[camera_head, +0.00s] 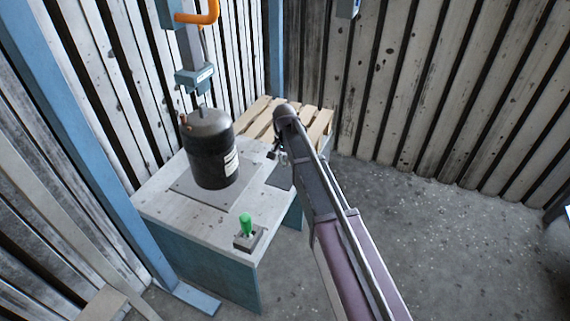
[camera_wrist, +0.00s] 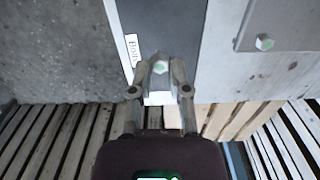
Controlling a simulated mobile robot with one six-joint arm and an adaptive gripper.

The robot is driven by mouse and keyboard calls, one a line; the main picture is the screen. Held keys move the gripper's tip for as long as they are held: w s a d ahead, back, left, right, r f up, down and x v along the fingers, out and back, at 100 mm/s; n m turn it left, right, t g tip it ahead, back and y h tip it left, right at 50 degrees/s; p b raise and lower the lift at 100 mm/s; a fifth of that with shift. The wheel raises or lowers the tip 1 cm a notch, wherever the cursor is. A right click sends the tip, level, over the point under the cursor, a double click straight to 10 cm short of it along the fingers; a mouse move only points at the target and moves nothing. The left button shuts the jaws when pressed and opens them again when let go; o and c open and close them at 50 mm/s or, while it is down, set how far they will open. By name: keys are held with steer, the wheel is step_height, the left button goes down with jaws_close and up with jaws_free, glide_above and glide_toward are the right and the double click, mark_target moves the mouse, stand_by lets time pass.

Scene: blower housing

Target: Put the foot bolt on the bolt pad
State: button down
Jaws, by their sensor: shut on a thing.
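My gripper (camera_wrist: 160,82) is shut on the foot bolt (camera_wrist: 159,68), whose pale green hex head shows between the fingertips in the wrist view. The dark bolt pad (camera_wrist: 162,22) lies under and beyond the fingertips, with a white label reading "Bolt…" partly hidden by a finger. In the head view my gripper (camera_head: 278,156) is just above the pad (camera_head: 279,178) at the right side of the bench top. I cannot tell whether the bolt touches the pad. The bolt is too small to make out in the head view.
A black cylindrical vessel (camera_head: 210,150) stands on a grey plate on the bench (camera_head: 205,216). Another bolt (camera_wrist: 264,42) sits on that plate's corner. A wooden pallet (camera_head: 257,121) lies behind.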

mark_target(285, 170)
steer(key=shift+w+f, duration=0.15)
steer(key=shift+w, duration=1.25)
steer(key=shift+f+b, duration=1.75)
steer(key=shift+b, duration=0.1)
steer(key=shift+f, duration=0.2)
steer(key=c, duration=0.6)
jaws_free()
steer(key=shift+r, duration=0.1)
steer(key=shift+r, duration=0.15)
step_height(285, 170, up, 12)
steer(key=p, duration=1.2)
